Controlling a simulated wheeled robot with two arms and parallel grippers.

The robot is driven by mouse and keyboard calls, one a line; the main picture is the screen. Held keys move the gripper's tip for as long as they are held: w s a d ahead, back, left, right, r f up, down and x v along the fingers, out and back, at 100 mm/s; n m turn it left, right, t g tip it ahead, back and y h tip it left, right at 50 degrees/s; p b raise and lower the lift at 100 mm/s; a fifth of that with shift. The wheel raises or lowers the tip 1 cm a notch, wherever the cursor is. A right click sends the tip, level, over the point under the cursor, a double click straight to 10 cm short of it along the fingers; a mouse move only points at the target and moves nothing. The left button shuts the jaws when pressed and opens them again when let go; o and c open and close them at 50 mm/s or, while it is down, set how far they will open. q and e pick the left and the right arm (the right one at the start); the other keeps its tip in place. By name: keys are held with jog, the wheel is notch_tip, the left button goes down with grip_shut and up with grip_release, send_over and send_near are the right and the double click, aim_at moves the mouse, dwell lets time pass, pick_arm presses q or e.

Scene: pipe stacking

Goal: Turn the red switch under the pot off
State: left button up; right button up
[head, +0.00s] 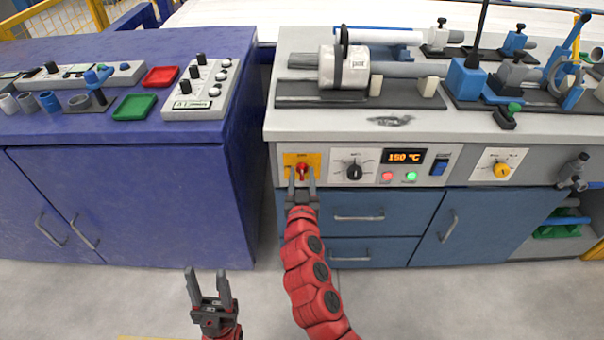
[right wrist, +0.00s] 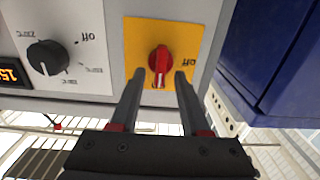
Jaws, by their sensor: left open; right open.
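The red switch (head: 302,170) is on a yellow plate (head: 290,160) at the left end of the grey bench's front panel. In the right wrist view the switch (right wrist: 160,60) stands roughly in line with the fingers, a white mark on its lower end; an upside-down "off" label is beside it. My right gripper (head: 302,182) is open, its fingertips to either side of the switch; contact cannot be told. It also shows in the right wrist view (right wrist: 159,78). My left gripper (head: 208,278) is open and empty, low in front of the benches. I cannot make out a pot; a grey-white cylinder (head: 345,68) lies on the bench above.
A black dial (head: 354,172), a display reading 150 °C (head: 404,157) and a blue rocker switch (head: 439,167) are right of the plate. Blue drawers (head: 358,230) with handles are below. A blue bench (head: 130,190) stands left, across a narrow gap. The floor in front is clear.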

jog(key=shift+w, duration=0.35)
grip_shut()
